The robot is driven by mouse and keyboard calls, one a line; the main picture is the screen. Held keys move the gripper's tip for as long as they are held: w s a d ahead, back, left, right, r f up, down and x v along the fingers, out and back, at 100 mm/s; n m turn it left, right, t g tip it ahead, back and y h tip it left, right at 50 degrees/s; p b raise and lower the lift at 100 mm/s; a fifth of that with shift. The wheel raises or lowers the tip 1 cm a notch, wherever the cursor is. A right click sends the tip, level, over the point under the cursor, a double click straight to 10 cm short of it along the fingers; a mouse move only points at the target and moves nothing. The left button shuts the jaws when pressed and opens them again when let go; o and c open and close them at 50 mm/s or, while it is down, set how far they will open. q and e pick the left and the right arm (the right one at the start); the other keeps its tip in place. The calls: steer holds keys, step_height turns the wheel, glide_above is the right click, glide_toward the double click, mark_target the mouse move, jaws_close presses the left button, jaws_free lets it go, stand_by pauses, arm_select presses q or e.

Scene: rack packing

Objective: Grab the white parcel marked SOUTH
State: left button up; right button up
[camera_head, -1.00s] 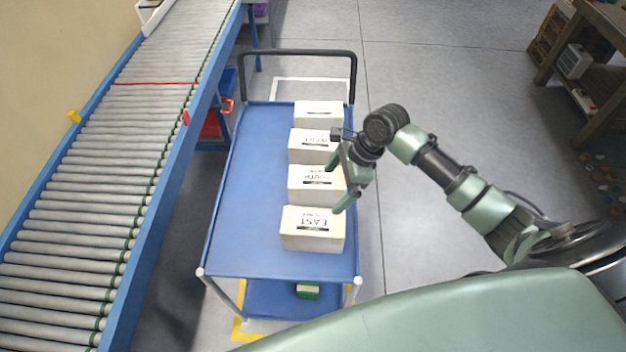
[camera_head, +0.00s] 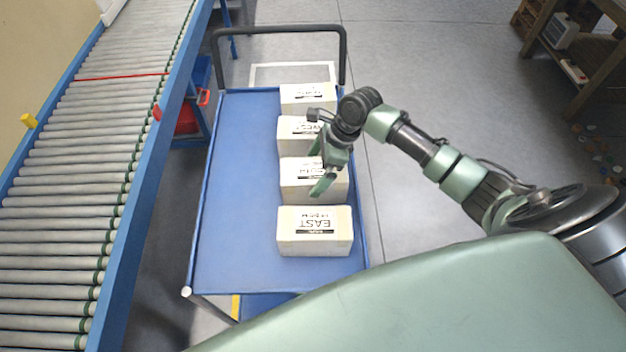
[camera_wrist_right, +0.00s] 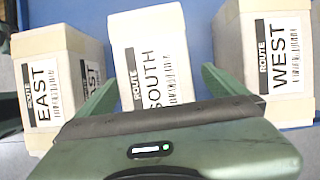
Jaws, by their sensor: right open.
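The white parcel marked SOUTH (camera_wrist_right: 152,62) is in the middle of the right wrist view, between the two fingers of my open right gripper (camera_wrist_right: 160,85). In the head view the SOUTH parcel (camera_head: 298,180) stands third from the back in a row on the blue cart, its label partly hidden by my right gripper (camera_head: 318,166). The gripper is above its right part; I cannot tell whether it touches. The EAST parcel (camera_head: 314,244) is in front of it and the WEST parcel (camera_head: 296,134) behind it. My left gripper is not in view.
The blue cart top (camera_head: 240,190) is clear left of the parcels. One more white parcel (camera_head: 306,96) stands at the back, near the black cart handle (camera_head: 278,30). A roller conveyor (camera_head: 75,200) runs along the left. A wooden shelf (camera_head: 590,60) stands far right.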

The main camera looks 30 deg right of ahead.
steer(key=x, duration=0.3)
steer(key=p+x, duration=0.1)
steer(key=x, duration=0.1)
steer(key=shift+s+f, duration=0.2)
steer(key=shift+s, duration=0.05)
steer(key=c, duration=1.6)
steer(key=shift+r, duration=0.1)
steer(key=c, duration=0.4)
